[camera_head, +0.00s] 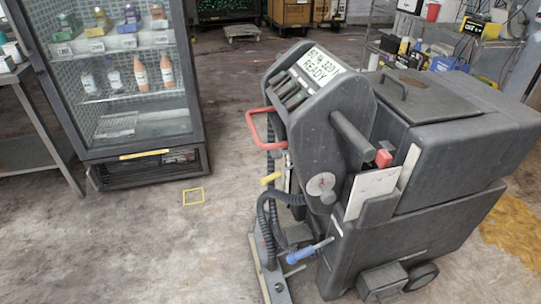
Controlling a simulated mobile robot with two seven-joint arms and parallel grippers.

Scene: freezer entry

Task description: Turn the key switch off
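A small red part (383,158) sits near the end of a grey bar on the same side. No other part is clearly a key switch. Neither of my grippers is in view.
A red loop handle (262,128), black hoses and a blue-handled lever (308,251) stick out at the machine's front. A glass-door fridge (142,157) with bottles stands at left, beside a metal table (35,150). The floor between is clear, with a small yellow square marking (193,196).

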